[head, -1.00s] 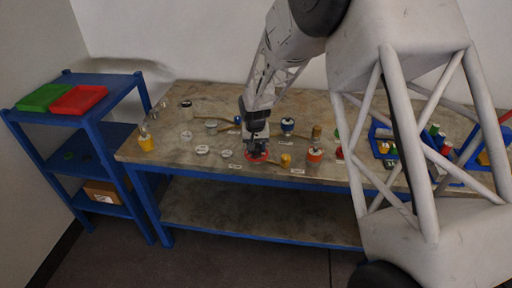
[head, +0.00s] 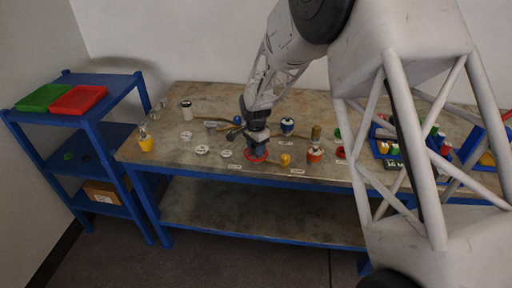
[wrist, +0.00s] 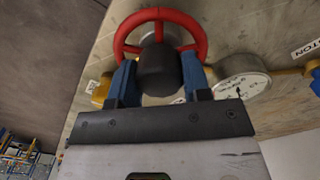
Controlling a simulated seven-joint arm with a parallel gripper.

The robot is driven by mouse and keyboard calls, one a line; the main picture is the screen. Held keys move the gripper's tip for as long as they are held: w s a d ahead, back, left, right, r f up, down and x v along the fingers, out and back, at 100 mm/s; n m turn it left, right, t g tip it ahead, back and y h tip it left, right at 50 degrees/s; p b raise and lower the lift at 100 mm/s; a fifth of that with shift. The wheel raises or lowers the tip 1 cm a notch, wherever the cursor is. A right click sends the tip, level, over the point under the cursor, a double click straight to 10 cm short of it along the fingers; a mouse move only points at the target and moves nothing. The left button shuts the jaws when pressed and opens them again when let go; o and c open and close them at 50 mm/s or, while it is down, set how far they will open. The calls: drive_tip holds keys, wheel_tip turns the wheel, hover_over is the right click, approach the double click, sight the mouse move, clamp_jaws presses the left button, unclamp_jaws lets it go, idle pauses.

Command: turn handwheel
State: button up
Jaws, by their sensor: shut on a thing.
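The red handwheel (head: 256,155) is low at the front of the workbench in the head view. In the wrist view its red rim (wrist: 160,14) arcs across the top, with a dark rounded hub in the middle. My gripper (head: 257,147) is over the wheel, pointing down at it. In the wrist view the blue fingers of my gripper (wrist: 159,68) stand on either side of the dark hub and are shut on the handwheel. The fingers and the hub hide part of the wheel and what lies under it.
A round gauge (wrist: 243,86) sits close beside the wheel. A blue shelf (head: 85,115) stands further left.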

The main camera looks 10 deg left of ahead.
drive_tip(key=shift+m, duration=0.8)
drive_tip(key=o, duration=0.9)
drive_tip(key=shift+o, duration=0.2)
drive_tip(key=shift+r, duration=0.1)
drive_tip(key=shift+w+a+r, duration=0.1)
drive_tip(key=shift+r, duration=3.7)
drive_tip(key=shift+r, duration=0.1)
